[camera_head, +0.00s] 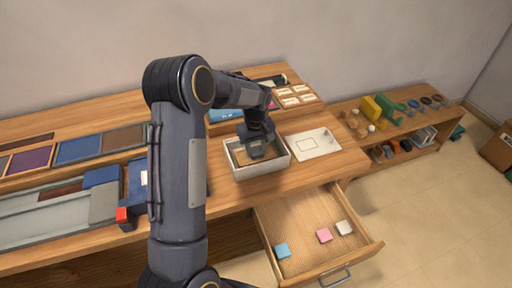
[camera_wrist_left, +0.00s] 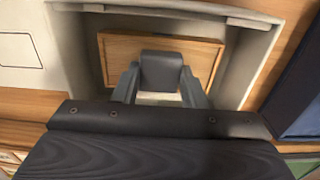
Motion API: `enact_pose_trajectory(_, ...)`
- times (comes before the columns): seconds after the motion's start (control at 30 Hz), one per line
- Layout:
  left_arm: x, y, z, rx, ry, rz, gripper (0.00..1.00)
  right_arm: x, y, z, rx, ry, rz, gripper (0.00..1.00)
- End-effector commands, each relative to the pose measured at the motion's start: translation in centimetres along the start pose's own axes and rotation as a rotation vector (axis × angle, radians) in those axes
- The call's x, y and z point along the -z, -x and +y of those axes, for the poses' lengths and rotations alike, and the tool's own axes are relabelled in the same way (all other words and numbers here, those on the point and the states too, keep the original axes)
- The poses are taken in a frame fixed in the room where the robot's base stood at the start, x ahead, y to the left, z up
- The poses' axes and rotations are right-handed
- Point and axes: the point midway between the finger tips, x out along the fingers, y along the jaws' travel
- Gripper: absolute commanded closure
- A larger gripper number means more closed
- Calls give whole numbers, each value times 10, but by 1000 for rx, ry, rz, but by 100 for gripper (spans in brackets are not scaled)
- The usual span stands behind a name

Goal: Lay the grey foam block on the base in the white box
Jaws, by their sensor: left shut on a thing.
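The white box (camera_head: 264,171) stands on the desk; it also shows in the left wrist view (camera_wrist_left: 240,62). A brown wooden base (camera_wrist_left: 118,58) lies inside it. My left gripper (camera_wrist_left: 160,90) reaches down into the box and is shut on the dark grey foam block (camera_wrist_left: 162,68), one finger on each side. The block is over the base; I cannot tell whether it touches it. In the head view my left gripper (camera_head: 257,150) hides most of the block and part of the base. My right gripper is not in view.
A white card (camera_head: 314,144) lies right of the box. An open drawer (camera_head: 308,245) below holds blue, pink and white blocks. A blue and grey long tray (camera_head: 50,215) is at the left. A low shelf (camera_head: 405,135) with many small items stands at the right.

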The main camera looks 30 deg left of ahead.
Motion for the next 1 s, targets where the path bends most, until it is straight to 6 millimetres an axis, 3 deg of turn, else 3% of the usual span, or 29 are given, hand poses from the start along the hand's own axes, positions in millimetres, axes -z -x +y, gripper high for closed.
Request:
enact_pose_trajectory(0.03,0,-4,0,0,0,0,83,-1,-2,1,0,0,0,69)
enact_pose_trajectory(0.07,0,-2,0,0,0,0,59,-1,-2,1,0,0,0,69)
enact_pose_trajectory(0.2,0,-2,0,0,0,0,41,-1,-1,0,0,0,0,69)
enact_pose_trajectory(0.47,0,-1,0,0,0,0,40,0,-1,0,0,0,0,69)
enact_pose_trajectory(0.63,1,10,1,-2,0,3,40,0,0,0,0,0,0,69)
enact_pose_trajectory(1.0,0,87,1,-4,-1,4,40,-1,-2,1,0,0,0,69)
